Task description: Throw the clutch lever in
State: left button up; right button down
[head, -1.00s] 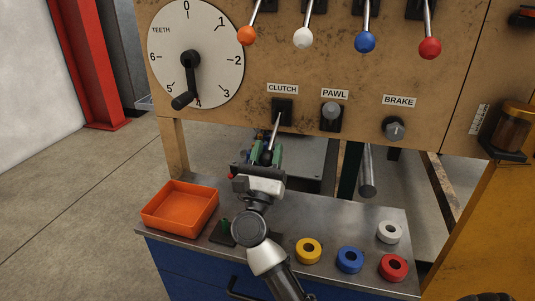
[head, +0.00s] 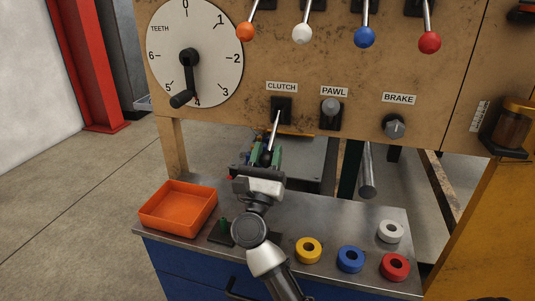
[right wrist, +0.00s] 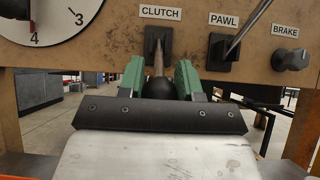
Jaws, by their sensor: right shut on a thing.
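The clutch lever (head: 275,128) is a thin metal rod with a black knob, coming out of a black slot plate under the CLUTCH label. It slopes down and out from the panel in the head view. My right gripper (head: 266,156) has its green fingers shut on the black knob. In the right wrist view the knob (right wrist: 158,88) sits between the two green fingers, with the rod (right wrist: 158,60) rising behind it to the slot. The fingers hide the knob's sides. My left gripper is in neither view.
The pawl lever (head: 330,108) and brake knob (head: 394,128) are to the right of the clutch. Several coloured-ball levers hang above, beside the TEETH dial (head: 215,60). An orange tray (head: 150,222) and several rings, one yellow (head: 308,250), lie on the metal bench below.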

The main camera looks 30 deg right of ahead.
jog(key=c, duration=0.9)
grip_release()
jog(key=shift+f, duration=0.2)
jog(key=shift+c, duration=0.2)
jog(key=shift+o, duration=0.7)
jog(key=shift+r, duration=0.15)
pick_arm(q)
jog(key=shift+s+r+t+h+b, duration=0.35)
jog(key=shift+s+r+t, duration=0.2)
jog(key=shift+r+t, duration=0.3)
pick_arm(e)
jog(key=v, duration=1.1)
